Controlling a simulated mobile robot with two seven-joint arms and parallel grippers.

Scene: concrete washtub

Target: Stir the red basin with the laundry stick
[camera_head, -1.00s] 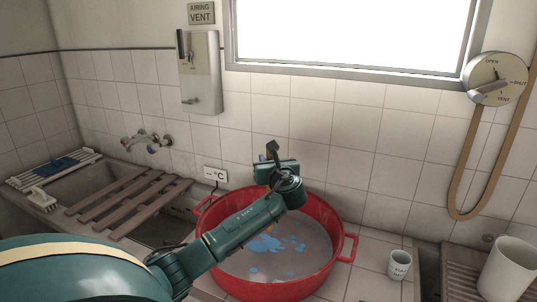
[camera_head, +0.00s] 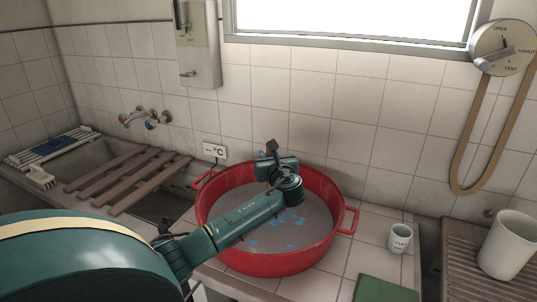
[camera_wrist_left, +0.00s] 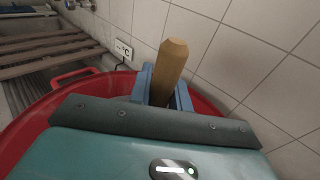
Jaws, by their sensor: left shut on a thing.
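The red basin (camera_head: 272,263) stands on the tiled counter, with greyish liquid and several blue patches in it. My left gripper (camera_head: 272,152) is over the back part of the basin. In the left wrist view it is shut on the wooden laundry stick (camera_wrist_left: 168,72), whose blunt top end sticks up between the fingers (camera_wrist_left: 165,92). The lower part of the stick is hidden by the gripper, so I cannot see where it meets the liquid. My right gripper is not in view.
A white cup (camera_head: 399,239) stands right of the basin, and a larger white container (camera_head: 508,245) is on the ribbed board at far right. A green object (camera_head: 385,290) lies at the front edge. A wooden slatted rack (camera_head: 128,178) spans the sink at left. The tiled wall rises close behind.

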